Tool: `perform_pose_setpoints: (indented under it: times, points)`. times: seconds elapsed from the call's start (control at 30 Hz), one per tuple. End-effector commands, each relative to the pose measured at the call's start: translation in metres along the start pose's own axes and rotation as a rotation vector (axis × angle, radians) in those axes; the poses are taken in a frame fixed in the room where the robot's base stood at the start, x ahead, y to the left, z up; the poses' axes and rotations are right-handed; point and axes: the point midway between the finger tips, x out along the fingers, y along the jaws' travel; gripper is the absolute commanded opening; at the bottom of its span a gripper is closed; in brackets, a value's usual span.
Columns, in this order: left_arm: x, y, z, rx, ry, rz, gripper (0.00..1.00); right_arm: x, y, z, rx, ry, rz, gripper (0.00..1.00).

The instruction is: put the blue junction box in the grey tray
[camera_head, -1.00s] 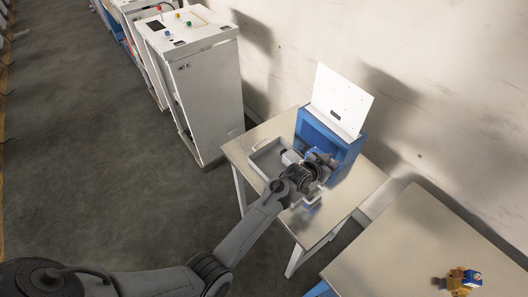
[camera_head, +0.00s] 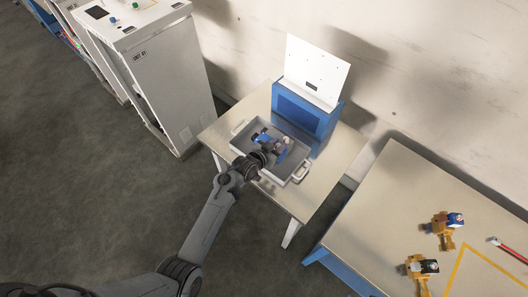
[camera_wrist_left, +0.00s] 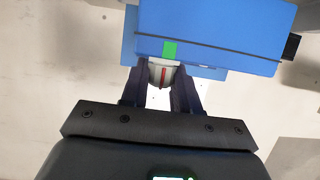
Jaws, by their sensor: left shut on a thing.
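The blue junction box (camera_wrist_left: 215,48) fills the top of the left wrist view, with a green label and a dark fitting at its right end. My left gripper (camera_wrist_left: 162,75) is shut on its white knob with a red mark. In the head view my left gripper (camera_head: 271,147) is over the grey tray (camera_head: 272,184), within its rim outline. Small blue parts show around the gripper there. I cannot tell whether the box touches the tray floor. My right gripper is not in view.
The tray stands on a table before a blue dispenser frame (camera_head: 306,113) with a white panel (camera_head: 316,70). A second table at right holds two yellow devices (camera_head: 445,230) (camera_head: 420,270) and a red tool (camera_head: 510,250). White cabinets (camera_head: 150,70) stand at left.

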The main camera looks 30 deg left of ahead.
Motion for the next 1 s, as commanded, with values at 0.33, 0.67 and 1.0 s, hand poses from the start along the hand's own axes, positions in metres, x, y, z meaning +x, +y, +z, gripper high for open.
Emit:
perform_pose_setpoints:
  times: [0.33,0.67,1.0]
  points:
    - [0.002,-0.005,0.014,0.0,0.001,0.002,0.0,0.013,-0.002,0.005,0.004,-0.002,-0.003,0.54]
    - [0.014,-0.006,0.046,-0.001,0.002,-0.001,0.0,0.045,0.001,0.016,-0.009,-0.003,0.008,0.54]
    - [0.015,-0.007,0.049,-0.001,0.001,-0.003,0.0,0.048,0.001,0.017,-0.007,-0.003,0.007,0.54]
